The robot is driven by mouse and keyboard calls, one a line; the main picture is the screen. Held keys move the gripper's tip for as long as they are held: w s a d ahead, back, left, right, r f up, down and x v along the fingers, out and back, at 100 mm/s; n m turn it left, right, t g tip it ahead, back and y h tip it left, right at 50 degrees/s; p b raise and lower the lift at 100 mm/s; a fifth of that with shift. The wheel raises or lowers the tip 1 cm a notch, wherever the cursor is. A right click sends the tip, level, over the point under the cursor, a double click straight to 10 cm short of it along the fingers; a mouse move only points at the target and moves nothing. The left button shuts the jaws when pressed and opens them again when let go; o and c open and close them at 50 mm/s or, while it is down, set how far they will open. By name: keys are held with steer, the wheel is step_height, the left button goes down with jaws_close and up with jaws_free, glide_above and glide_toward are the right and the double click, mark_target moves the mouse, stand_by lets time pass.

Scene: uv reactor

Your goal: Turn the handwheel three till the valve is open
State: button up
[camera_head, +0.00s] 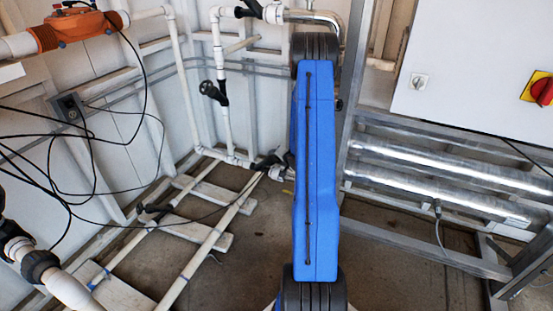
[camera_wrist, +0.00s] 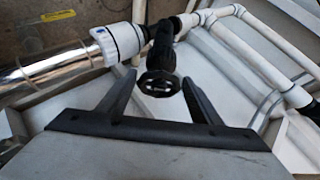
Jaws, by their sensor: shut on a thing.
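In the wrist view, a black ribbed handwheel (camera_wrist: 157,88) sits at the end of a black valve body (camera_wrist: 161,45). My gripper (camera_wrist: 159,78) has one dark finger on each side of this wheel and is shut on it. Small gaps seem to show beside the wheel, so the exact contact points are hard to see. In the head view my blue arm link stands across the middle and hides my gripper. Another black handwheel (camera_head: 210,90) shows on the upright white pipe left of my arm. No number labels can be read.
In the wrist view, a shiny tube (camera_wrist: 50,68) with a white and blue union (camera_wrist: 118,43) lies left of the valve, and white pipes (camera_wrist: 255,50) run right. In the head view, a metal frame (camera_head: 425,262) and white cabinet (camera_head: 470,70) stand right. Black cables (camera_head: 60,190) hang left.

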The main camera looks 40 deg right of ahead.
mark_target(279, 162)
steer(key=shift+s+d+f+n+t+y, duration=0.15)
steer(key=shift+n+t+y, duration=0.2)
steer(key=shift+n, duration=0.65)
steer(key=shift+s+d+f+n+t+y, duration=0.15)
steer(key=shift+n+t, duration=0.3)
steer(key=shift+n, duration=0.55)
steer(key=o, duration=1)
steer(key=shift+r, duration=0.1)
step_height(279, 162, up, 10)
